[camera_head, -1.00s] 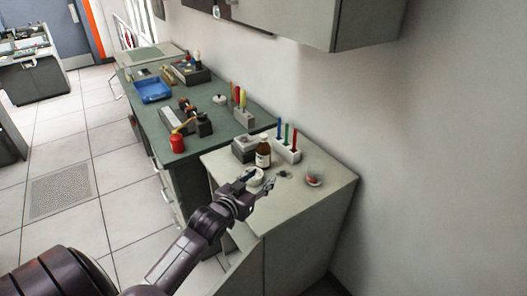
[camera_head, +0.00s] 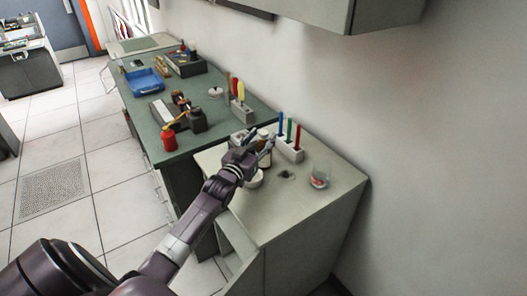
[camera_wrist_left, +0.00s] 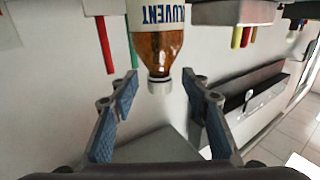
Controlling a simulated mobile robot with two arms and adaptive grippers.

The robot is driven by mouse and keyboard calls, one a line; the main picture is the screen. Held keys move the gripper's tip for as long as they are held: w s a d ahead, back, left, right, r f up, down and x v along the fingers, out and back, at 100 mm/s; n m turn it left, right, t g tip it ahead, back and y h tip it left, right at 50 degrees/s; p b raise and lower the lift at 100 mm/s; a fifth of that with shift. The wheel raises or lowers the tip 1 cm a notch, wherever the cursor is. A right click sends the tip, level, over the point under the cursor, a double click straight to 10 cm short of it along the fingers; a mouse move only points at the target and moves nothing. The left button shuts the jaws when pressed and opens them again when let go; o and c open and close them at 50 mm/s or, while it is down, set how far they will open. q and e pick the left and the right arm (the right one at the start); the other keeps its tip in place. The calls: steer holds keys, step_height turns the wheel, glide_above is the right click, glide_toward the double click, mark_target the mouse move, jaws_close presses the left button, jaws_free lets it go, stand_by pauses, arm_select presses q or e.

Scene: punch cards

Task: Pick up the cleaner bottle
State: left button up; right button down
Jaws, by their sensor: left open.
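The cleaner bottle (camera_wrist_left: 159,46) is brown with a white label and a pale cap. It looks upside down in the left wrist view, its cap end pointing between my fingers. My left gripper (camera_wrist_left: 160,82) is open, one fingertip on each side of the cap, with a visible gap on both sides. In the head view my left gripper (camera_head: 262,137) is over the back of the pale cabinet top (camera_head: 290,205) and hides most of the bottle. My right gripper is not in view.
A white holder (camera_head: 290,153) with blue, green and red sticks stands close to the right of my gripper. A white round dish (camera_head: 254,181) sits below it. A glass beaker (camera_head: 320,177) stands further right. The green bench (camera_head: 190,145) adjoins at left.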

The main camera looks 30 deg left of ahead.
arm_select(q)
steer(key=shift+w+a+r, duration=0.1)
steer(key=shift+w, duration=0.7)
steer(key=c, duration=0.5)
steer(key=shift+c, duration=1.2)
jaws_close()
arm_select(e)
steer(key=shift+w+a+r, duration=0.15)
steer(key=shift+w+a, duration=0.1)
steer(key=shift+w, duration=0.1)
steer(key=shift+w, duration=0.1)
